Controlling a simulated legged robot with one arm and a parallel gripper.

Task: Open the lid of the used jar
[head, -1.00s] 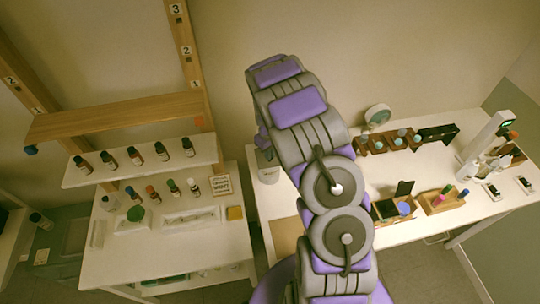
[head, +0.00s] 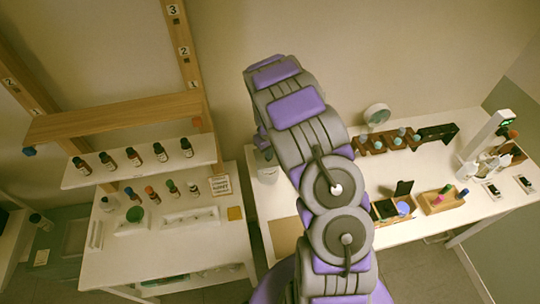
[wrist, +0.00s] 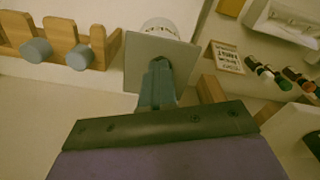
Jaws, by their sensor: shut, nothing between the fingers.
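A pale jar (head: 266,172) stands at the left end of the right-hand table, partly hidden behind my arm. I take it to be the used jar; no label on it is readable. In the wrist view, a pale square plate (wrist: 184,58) with a round white part (wrist: 160,28) beyond it appears to be this jar and its lid. My gripper (wrist: 158,66) has its fingers together and empty, in front of the plate. I cannot tell whether they touch it or how far the lid is raised. The fingertips are hidden in the head view.
A wooden rack (wrist: 68,38) with grey-blue knobs is left of my gripper in the wrist view. A card (head: 220,185) and bottles (head: 160,152) are on the left-hand table and shelf. Trays (head: 443,202) and a white device (head: 487,135) stand at right.

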